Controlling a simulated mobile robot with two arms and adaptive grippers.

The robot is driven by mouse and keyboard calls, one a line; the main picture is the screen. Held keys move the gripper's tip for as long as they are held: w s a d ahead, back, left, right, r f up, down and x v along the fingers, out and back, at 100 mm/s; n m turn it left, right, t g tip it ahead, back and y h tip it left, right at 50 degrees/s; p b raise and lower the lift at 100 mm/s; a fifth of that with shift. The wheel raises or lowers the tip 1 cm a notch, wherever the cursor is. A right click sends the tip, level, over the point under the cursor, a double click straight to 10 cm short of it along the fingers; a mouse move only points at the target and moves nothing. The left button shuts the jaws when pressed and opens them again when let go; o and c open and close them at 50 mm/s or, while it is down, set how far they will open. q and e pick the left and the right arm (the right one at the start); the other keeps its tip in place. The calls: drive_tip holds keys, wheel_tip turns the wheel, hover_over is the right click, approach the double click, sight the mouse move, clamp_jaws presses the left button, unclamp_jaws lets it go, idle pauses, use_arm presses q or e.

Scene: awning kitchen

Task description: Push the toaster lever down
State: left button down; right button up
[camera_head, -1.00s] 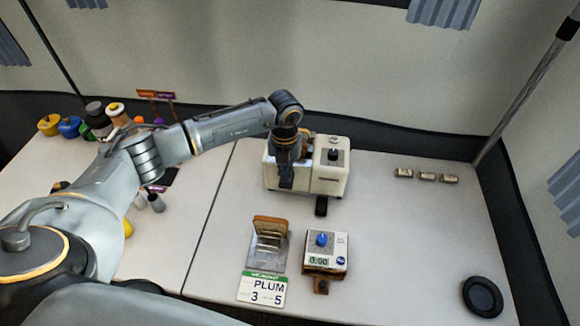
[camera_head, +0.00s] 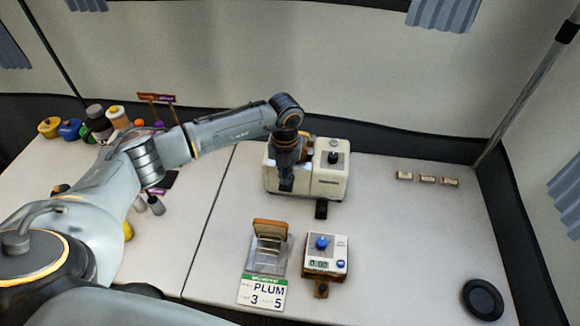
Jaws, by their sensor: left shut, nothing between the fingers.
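The cream toaster (camera_head: 329,176) stands on the white table at the back middle, with a dark knob on its top right. A dark block (camera_head: 321,209) sits at its front, low down; I cannot tell for sure whether it is the lever. My left gripper (camera_head: 286,186) points down over the toaster's left part, in front of it in the picture. It is shut and empty. It hides part of the toaster's front and top, where a bit of brown shows behind it. I cannot tell whether it touches the toaster. My right gripper is out of view.
Several small labelled blocks (camera_head: 427,180) and a black disc (camera_head: 483,298) lie right. Jars (camera_head: 70,128) crowd the left.

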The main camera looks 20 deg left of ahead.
sight(286, 186)
use_arm(q)
drive_tip(key=shift+f, duration=0.15)
drive_tip(key=shift+f+b, duration=2.5)
drive_tip(key=shift+f, duration=0.55)
drive_tip(key=shift+r, duration=0.3)
drive_tip(key=shift+r+p, duration=1.6)
drive_tip(key=shift+r, duration=0.3)
drive_tip(key=shift+r+p, duration=1.7)
drive_tip(key=shift+r, duration=0.9)
drive_tip(key=shift+f, duration=0.1)
